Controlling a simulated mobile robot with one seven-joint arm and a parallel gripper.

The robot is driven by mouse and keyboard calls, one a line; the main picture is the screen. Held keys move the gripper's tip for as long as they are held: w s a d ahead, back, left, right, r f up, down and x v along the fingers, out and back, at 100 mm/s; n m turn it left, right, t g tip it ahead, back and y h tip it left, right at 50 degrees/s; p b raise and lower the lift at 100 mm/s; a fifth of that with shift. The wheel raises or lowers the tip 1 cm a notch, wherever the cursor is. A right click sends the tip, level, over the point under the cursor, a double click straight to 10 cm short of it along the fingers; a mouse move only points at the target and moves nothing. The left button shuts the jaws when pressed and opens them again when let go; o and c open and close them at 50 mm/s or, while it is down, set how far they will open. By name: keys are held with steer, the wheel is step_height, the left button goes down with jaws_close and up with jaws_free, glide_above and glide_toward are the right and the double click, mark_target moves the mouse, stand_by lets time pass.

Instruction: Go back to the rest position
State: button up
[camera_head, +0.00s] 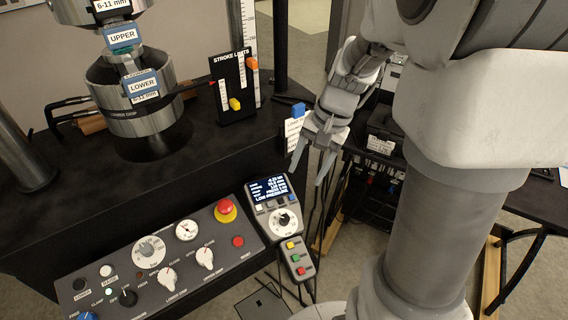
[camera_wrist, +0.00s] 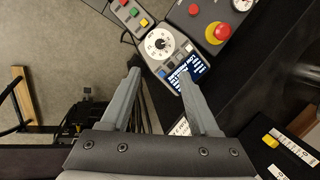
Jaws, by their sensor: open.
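My gripper (camera_head: 313,165) hangs in the middle of the head view, fingers pointing down. In the wrist view its two grey fingers (camera_wrist: 160,78) are spread apart with nothing between the tips. It is open and empty, to the right of the testing machine's black table and above and beyond the handheld controller (camera_head: 275,210). In the wrist view the controller (camera_wrist: 168,48) shows past the fingertips, with its lit screen partly behind the right finger. I cannot tell the exact height of the fingers above it.
The control panel (camera_head: 118,262) with a red emergency button (camera_head: 226,208) lies at the front left. The lower grip (camera_head: 138,95) and stroke limits board (camera_head: 233,90) stand on the black table. A blue-topped labelled piece (camera_head: 298,110) is close left of my gripper. A cluttered bench stands behind my arm.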

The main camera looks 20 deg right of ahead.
steer(key=s+a+r+n+t+h+p, duration=0.3)
steer(key=s+a+r+n+t, duration=0.2)
steer(key=s+r, duration=0.8)
step_height(320, 180, up, 3)
steer(key=n, duration=0.3)
steer(key=shift+p, duration=0.35)
